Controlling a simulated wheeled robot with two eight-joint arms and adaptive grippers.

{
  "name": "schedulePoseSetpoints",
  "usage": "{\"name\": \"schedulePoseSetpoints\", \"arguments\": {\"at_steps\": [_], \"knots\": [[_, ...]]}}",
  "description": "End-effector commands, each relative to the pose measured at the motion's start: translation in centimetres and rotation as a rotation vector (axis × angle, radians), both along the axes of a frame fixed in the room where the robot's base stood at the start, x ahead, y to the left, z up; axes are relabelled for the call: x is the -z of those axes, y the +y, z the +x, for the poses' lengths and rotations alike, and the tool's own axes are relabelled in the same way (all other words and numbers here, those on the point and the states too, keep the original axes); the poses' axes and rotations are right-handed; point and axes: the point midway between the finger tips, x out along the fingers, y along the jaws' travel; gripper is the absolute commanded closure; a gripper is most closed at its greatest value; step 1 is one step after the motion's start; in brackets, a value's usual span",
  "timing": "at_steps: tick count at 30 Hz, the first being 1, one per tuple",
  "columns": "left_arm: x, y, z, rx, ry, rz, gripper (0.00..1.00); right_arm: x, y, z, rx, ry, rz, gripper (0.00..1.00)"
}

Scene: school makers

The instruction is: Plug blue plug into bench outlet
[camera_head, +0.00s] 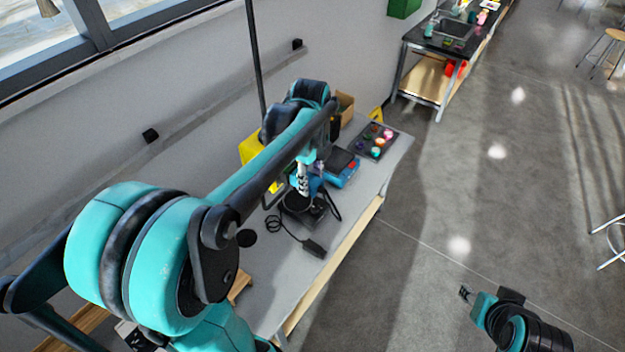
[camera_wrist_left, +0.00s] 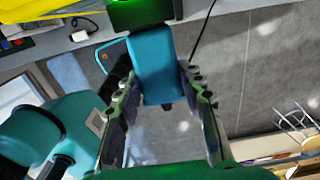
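The blue plug (camera_wrist_left: 158,72) is a blue block seen in the left wrist view. My left gripper (camera_wrist_left: 158,88) has a fingertip on each side of it and holds it. In the head view this gripper (camera_head: 303,182) is over the bench and partly hidden by my own arm. A dark box with a bright green light (camera_wrist_left: 142,14) lies directly beyond the plug's far end; it may be the bench outlet. I cannot tell whether plug and box are joined. My right gripper (camera_head: 465,293) is far from the bench, over the floor, small in view.
The grey bench (camera_head: 385,183) runs along the wall. A black adapter (camera_head: 314,248) with a cord lies near its front edge. A blue device (camera_head: 343,170), a dark tray with several coloured items (camera_head: 364,147) and a yellow object (camera_head: 252,146) stand farther back. The floor (camera_head: 430,235) beside it is clear.

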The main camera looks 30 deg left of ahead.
Motion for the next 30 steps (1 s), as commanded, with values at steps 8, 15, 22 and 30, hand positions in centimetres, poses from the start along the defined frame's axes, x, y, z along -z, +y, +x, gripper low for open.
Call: {"name": "schedulePoseSetpoints", "arguments": {"at_steps": [8, 15, 22, 30], "knots": [[0.0, -0.1, 0.0, 0.001, 0.000, -0.001, 0.39, 0.0, 0.0, 0.0, 0.000, 0.000, 0.000, 0.60], [-1.1, -0.1, 0.0, 0.001, 0.000, -0.001, 0.39, 0.0, 0.0, 0.0, 0.000, 0.000, 0.000, 0.60], [-5.8, -0.2, 0.0, 0.001, 0.000, -0.001, 0.39, 0.0, 0.0, 0.0, 0.000, 0.000, 0.000, 0.60], [-10.7, -0.2, 0.0, 0.002, 0.000, -0.001, 0.39, 0.0, 0.0, 0.0, 0.000, 0.000, 0.000, 0.60]]}}
